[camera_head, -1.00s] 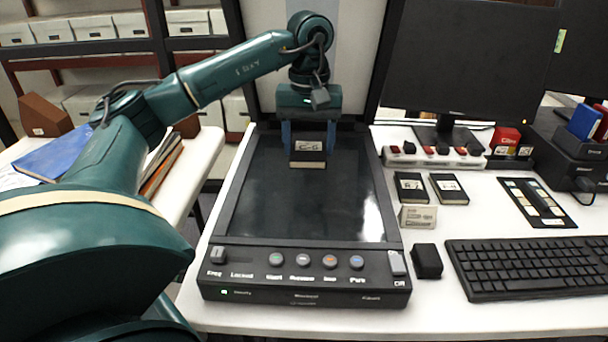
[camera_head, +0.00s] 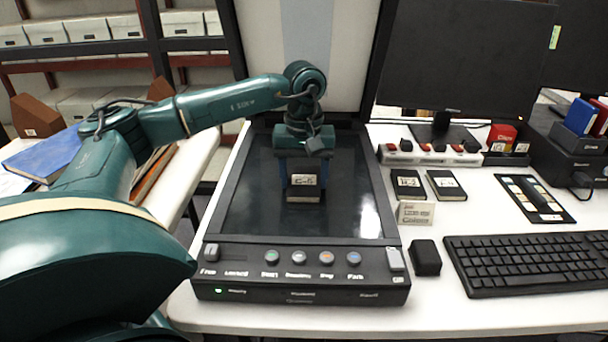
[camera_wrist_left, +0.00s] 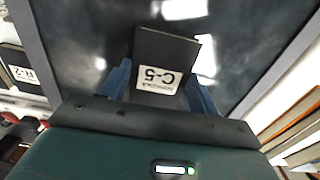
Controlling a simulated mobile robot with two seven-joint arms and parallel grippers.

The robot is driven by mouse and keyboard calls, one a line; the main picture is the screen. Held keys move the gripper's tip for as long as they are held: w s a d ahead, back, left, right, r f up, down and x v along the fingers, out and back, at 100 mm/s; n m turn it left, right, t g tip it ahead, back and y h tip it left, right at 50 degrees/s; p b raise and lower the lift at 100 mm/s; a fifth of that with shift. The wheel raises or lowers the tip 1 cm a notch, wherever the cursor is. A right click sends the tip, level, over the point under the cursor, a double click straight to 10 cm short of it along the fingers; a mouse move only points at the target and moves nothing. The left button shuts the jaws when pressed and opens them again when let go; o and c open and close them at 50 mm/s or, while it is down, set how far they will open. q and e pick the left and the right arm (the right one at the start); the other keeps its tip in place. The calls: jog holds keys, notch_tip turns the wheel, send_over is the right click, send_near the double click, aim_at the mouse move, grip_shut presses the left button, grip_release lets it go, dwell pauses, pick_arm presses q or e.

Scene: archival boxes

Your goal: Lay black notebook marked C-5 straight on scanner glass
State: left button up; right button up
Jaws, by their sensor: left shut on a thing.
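The black notebook marked C-5 (camera_head: 305,183) is held over the scanner glass (camera_head: 322,218), near the middle of its width. My left gripper (camera_head: 303,186) is shut on the notebook, with one blue finger on each side. In the left wrist view the notebook (camera_wrist_left: 164,56) sits between the blue fingers (camera_wrist_left: 170,88), its C-5 label facing the camera upside down. The head view does not clearly tell whether the notebook touches the glass. My right gripper is not in view.
The scanner lid (camera_head: 300,50) stands open behind the glass. A black block (camera_head: 425,258) and a keyboard (camera_head: 530,264) are at front right. The front glass is clear.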

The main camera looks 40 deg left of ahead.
aim_at(304, 182)
pick_arm(q)
jog(key=o, duration=1)
notch_tip(304, 182, up, 12)
jog(key=p, duration=0.2)
jog(key=shift+p, duration=0.3)
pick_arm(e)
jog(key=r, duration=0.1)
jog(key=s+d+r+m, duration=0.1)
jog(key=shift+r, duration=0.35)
pick_arm(q)
jog(key=shift+r, duration=0.1)
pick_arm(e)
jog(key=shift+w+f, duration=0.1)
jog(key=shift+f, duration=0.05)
